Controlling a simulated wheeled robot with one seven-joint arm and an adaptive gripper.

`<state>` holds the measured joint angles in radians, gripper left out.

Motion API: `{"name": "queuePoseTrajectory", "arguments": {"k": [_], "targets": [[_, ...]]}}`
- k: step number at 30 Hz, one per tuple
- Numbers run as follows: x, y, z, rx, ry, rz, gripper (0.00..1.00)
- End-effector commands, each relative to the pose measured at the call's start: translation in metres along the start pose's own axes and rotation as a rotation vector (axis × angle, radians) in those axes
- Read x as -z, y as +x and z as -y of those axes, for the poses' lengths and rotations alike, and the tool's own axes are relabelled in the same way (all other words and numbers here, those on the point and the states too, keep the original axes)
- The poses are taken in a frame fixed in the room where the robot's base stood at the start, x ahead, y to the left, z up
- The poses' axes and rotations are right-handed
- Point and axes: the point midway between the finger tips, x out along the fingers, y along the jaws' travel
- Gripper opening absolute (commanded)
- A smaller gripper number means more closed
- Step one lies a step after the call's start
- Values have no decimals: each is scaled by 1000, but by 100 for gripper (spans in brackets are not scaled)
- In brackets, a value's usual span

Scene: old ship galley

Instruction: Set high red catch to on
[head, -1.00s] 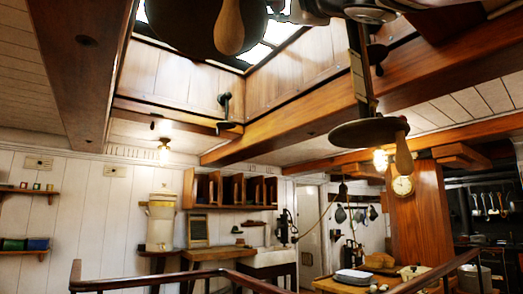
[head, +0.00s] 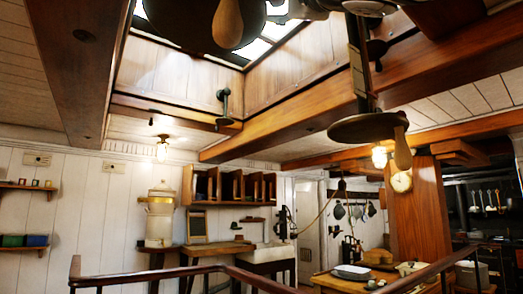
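I cannot make out a red catch in the head view. A dark lever-like fitting (head: 223,107) is fixed at the lower corner of the skylight's wooden frame (head: 165,80), but its colour does not look red. My gripper is not recognisable in the view. Grey and dark shapes (head: 300,10) cross the top edge, cut off by the frame, and I cannot tell what they are.
A dark disc with a wooden handle (head: 228,24) hangs close at the top, and another round one (head: 368,127) hangs at right. A wooden rail (head: 190,276) crosses the foreground. Shelves, a sink (head: 262,253) and a table (head: 335,286) stand beyond.

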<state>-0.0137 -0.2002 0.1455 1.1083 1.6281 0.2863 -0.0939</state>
Motion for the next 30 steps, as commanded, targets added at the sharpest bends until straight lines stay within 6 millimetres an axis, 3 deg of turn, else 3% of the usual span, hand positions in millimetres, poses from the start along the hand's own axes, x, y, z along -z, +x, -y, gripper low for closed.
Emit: {"name": "queuePoseTrajectory", "arguments": {"k": [8,21,30], "targets": [[0,-24,1,0,1,0,49],[0,-102,0,1,1,-2,49],[0,-120,0,1,-1,0,49]]}}
